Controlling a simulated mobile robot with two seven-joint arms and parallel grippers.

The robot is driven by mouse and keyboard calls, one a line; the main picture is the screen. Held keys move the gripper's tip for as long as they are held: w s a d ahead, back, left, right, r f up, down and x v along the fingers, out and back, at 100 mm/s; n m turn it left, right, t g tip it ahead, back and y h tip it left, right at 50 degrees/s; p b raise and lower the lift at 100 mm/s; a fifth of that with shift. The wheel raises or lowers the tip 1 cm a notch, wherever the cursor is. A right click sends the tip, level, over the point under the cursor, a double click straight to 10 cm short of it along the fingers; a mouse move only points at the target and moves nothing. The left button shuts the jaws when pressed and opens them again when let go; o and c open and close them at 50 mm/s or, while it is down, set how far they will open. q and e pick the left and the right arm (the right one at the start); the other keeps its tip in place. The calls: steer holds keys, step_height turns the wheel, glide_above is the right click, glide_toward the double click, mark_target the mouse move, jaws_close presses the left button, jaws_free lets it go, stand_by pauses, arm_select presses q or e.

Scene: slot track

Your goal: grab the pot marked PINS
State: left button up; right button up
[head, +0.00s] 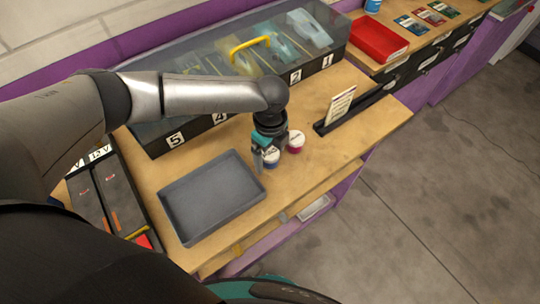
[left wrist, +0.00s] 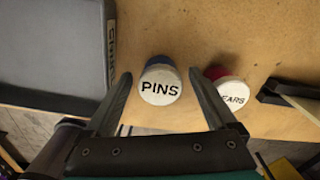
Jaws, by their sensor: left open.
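The pot marked PINS (left wrist: 160,86) has a white lid with black letters and a blue body. It stands on the wooden bench top, and in the head view its blue and white side (head: 271,159) shows below my left gripper (head: 266,152). My left gripper (left wrist: 159,76) is open, pointing down, with one finger on each side of the PINS pot in the left wrist view and gaps showing. I cannot tell how far its tips reach down. A second pot (left wrist: 231,92), red with a white lid reading "EARS" in part, stands just right. My right gripper is out of view.
A grey tray (head: 212,200) lies left of the pots. A clear-lidded, numbered bin box (head: 214,119) stands behind them. A dark slotted track (head: 355,112) with an upright card (head: 340,104) is at the right. The bench's front edge is close to the pots.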

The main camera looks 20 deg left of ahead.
arm_select(q)
steer(key=shift+c, duration=0.2)
steer(key=c, duration=1.4)
steer(key=shift+r, duration=0.15)
